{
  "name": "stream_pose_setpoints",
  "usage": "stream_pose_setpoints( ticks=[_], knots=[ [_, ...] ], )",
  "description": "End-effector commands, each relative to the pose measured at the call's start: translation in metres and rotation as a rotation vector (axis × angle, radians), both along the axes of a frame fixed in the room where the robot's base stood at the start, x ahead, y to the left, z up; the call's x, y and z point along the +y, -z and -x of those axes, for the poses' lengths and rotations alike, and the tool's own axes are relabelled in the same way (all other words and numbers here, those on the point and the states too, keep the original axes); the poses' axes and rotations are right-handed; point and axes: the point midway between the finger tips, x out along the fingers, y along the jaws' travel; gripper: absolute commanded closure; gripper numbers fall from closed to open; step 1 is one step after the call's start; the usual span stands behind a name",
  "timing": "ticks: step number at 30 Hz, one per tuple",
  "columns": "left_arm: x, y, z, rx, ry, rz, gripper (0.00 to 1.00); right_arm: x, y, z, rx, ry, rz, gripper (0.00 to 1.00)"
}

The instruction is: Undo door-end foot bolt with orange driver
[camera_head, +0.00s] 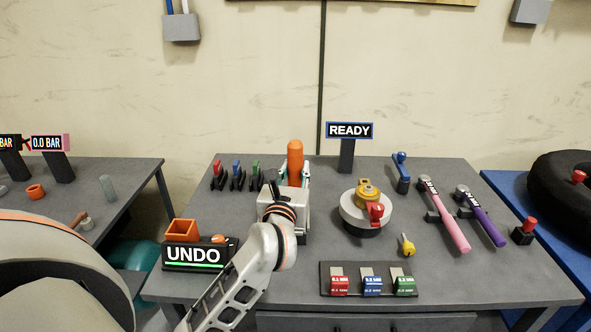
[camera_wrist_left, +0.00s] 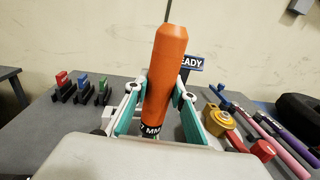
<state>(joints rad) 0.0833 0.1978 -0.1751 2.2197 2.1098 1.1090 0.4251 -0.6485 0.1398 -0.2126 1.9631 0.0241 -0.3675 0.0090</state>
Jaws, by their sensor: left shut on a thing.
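The orange driver (camera_head: 295,160) stands upright above the grey table, its thick orange handle pointing up. It also shows large in the left wrist view (camera_wrist_left: 163,80), with a black band marked "MM" low on it. My left gripper (camera_wrist_left: 158,105) is shut on the driver, its green-lined fingers on either side of the handle. In the head view my left gripper (camera_head: 292,185) hides the driver's lower part. A foot bolt cannot be made out in either view. My right gripper is in neither view.
An "UNDO" sign box (camera_head: 193,256) with an orange holder (camera_head: 181,231) stands front left. A round white fixture with a brass top (camera_head: 368,192) is right of the gripper. A block of coloured weights (camera_head: 368,280) lies in front. Pink (camera_head: 446,220) and purple (camera_head: 483,218) wrenches lie right.

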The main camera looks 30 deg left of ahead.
Motion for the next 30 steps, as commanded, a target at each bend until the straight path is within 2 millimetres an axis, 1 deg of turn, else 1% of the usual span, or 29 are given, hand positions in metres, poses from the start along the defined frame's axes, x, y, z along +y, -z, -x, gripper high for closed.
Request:
stream_pose_setpoints(
  ticks=[3, 8, 30],
  knots=[
    [0.0001, 0.0012, 0.0001, -0.004, 0.000, -0.003, 1.00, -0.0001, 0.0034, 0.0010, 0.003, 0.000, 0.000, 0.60],
    [0.0001, -0.0002, 0.0002, -0.005, 0.000, -0.002, 1.00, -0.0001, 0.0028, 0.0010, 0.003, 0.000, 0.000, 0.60],
    [0.0001, 0.0065, 0.0000, -0.002, 0.000, -0.001, 1.00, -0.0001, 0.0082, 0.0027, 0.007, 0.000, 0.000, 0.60]
  ],
)
